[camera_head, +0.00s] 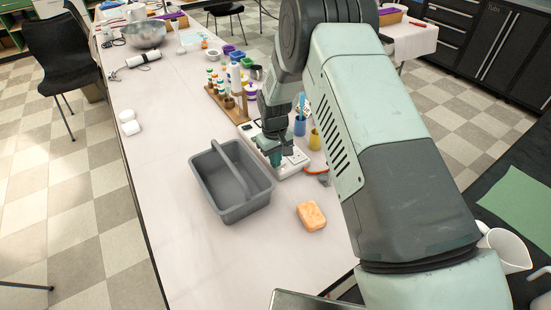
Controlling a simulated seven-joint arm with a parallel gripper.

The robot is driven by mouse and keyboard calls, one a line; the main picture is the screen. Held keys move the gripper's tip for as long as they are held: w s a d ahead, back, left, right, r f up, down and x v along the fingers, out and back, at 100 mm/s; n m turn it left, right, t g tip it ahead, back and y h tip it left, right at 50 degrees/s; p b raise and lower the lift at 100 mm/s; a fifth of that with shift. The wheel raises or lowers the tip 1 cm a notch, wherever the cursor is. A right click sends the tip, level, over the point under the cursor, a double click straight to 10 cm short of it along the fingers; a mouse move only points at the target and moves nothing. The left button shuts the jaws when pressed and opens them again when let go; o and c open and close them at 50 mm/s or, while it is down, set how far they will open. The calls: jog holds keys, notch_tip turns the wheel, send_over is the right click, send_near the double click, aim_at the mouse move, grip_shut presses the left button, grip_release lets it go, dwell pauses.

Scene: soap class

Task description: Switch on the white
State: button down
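A white block (294,163) that looks like a power strip lies on the table, right behind and beside the grey basket. Dark details show on its top, but its switch is too small or too hidden to make out. My gripper (274,160) reaches down from above onto the middle of this white block. Its fingertips are at or just above the top surface; I cannot tell whether they touch. The fingers look close together, but whether they are open or shut is unclear. My gripper and wrist hide part of the block.
A grey basket with a handle (213,199) stands close at the left. An orange soap bar (311,215) lies in front. Blue (300,124) and yellow (314,139) cups stand at the right, a wooden bottle rack (229,108) behind.

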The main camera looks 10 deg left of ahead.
jog(key=shift+w+d+f, duration=0.3)
jog(key=shift+w+d, duration=0.1)
jog(key=shift+d+r, duration=0.1)
jog(key=shift+r, duration=0.25)
notch_tip(320, 180, up, 14)
jog(key=s+a, duration=0.2)
jog(key=s+d+r+m+t, duration=0.15)
jog(key=s+d+r, duration=0.25)
jog(key=d+r, duration=0.5)
jog(key=s+d+r+m+t, duration=0.15)
jog(key=s+d+r, duration=0.3)
jog(key=r, duration=0.75)
jog(key=s+d+r+m, duration=0.1)
jog(key=s+d+m, duration=0.1)
jog(key=s+d, duration=0.2)
jog(key=s+d+r+m+t, duration=0.1)
jog(key=s+d+r, duration=0.1)
jog(key=s, duration=0.7)
jog(key=s+d+r+m+t, duration=0.1)
jog(key=s+d+r+m, duration=0.1)
jog(key=s+d, duration=0.3)
jog(key=s, duration=0.2)
jog(key=shift+s+d+m, duration=0.3)
jog(key=shift+d, duration=0.05)
